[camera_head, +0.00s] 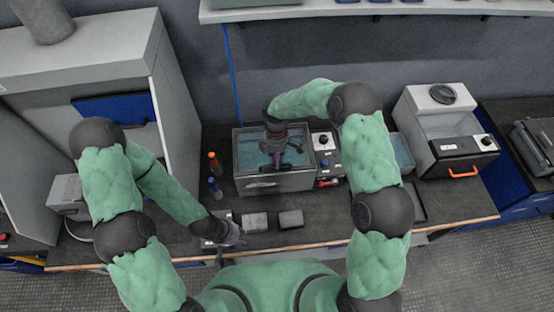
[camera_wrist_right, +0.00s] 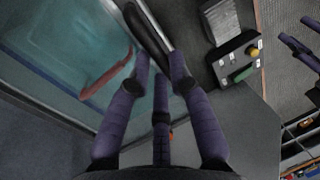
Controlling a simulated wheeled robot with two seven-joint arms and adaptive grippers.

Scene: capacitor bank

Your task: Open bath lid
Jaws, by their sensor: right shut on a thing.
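The bath (camera_head: 275,186) is a grey rectangular tank on the bench, with a clear teal-tinted top. The see-through lid (camera_wrist_right: 50,45) fills the left of the right wrist view, and a reddish object (camera_wrist_right: 106,80) shows behind it. My right gripper (camera_head: 276,162) is over the middle of the bath, pointing down. In the wrist view its fingers are closed around a dark bar-like handle (camera_wrist_right: 148,28) at the lid. I cannot tell whether the lid is raised. My left gripper (camera_head: 233,236) is low near the bench's front edge, away from the bath; its fingers are too small to read.
A control box (camera_head: 323,143) adjoins the bath's right side. Bottles (camera_head: 214,162) stand on its left. Two grey blocks (camera_head: 254,221) (camera_head: 291,219) lie in front. A lidded machine with an orange handle (camera_head: 463,172) stands at right; a shelf (camera_head: 390,10) overhangs the back.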

